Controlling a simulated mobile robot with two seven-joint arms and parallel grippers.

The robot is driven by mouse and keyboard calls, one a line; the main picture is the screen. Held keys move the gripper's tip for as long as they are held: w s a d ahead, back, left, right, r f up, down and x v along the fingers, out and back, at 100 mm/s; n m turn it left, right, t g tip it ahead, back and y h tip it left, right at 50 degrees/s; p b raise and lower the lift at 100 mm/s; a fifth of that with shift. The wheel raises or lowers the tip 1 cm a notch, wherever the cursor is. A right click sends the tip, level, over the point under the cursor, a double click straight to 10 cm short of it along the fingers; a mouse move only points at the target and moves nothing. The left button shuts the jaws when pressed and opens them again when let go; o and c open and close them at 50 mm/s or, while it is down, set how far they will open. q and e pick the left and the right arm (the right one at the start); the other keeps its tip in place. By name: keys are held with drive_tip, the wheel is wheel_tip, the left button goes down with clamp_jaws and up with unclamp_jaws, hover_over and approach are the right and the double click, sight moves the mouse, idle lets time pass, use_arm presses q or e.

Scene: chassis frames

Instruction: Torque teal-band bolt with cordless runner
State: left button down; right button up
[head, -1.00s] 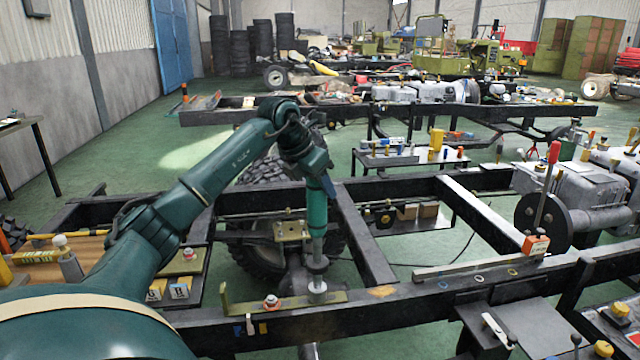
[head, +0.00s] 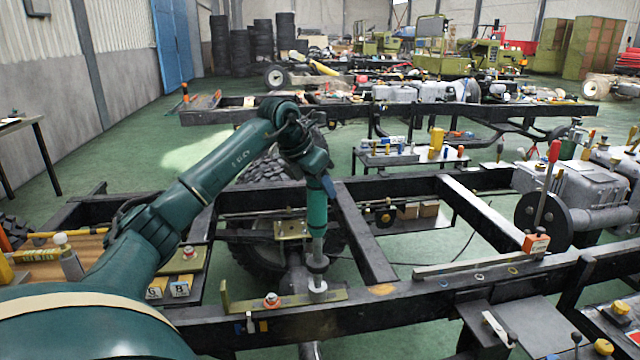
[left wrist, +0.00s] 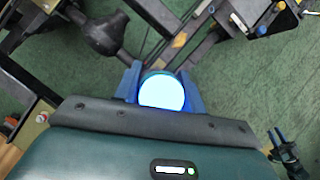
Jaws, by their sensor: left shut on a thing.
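My left gripper (head: 318,184) is shut on the teal cordless runner (head: 317,212), which hangs upright with its grey shaft downward. In the left wrist view my blue fingers (left wrist: 160,84) clasp the runner's brightly glowing round end (left wrist: 162,91). The shaft reaches a pale bolt head (head: 317,290) on an olive bracket (head: 295,301) on the near black rail. Whether the tip is seated on it, and any teal band there, I cannot make out. Another bolt with an orange-red band (head: 271,299) stands on the bracket, to the left. A dark pronged shape, possibly my right gripper (left wrist: 276,138), shows small at lower right.
The near chassis rail (head: 420,302) runs across, with a crossbeam (head: 365,245) behind the runner. An axle and tyre lie below. A red-handled lever (head: 547,190) stands at the right. A wooden board (head: 90,248) and a bottle (head: 68,258) are at the left.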

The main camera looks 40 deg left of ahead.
use_arm(q)
drive_tip(key=shift+d+f+p, duration=0.1)
drive_tip(key=shift+f+p, duration=0.1)
drive_tip(key=shift+p, duration=0.45)
idle(1.4)
drive_tip(key=shift+r, duration=0.2)
drive_tip(key=shift+w+r+p, duration=0.15)
drive_tip(key=shift+r+p, duration=1.4)
drive_tip(key=shift+p, duration=0.15)
wheel_tip(320, 180, up, 5)
drive_tip(key=p, duration=0.5)
drive_tip(key=shift+r, duration=0.1)
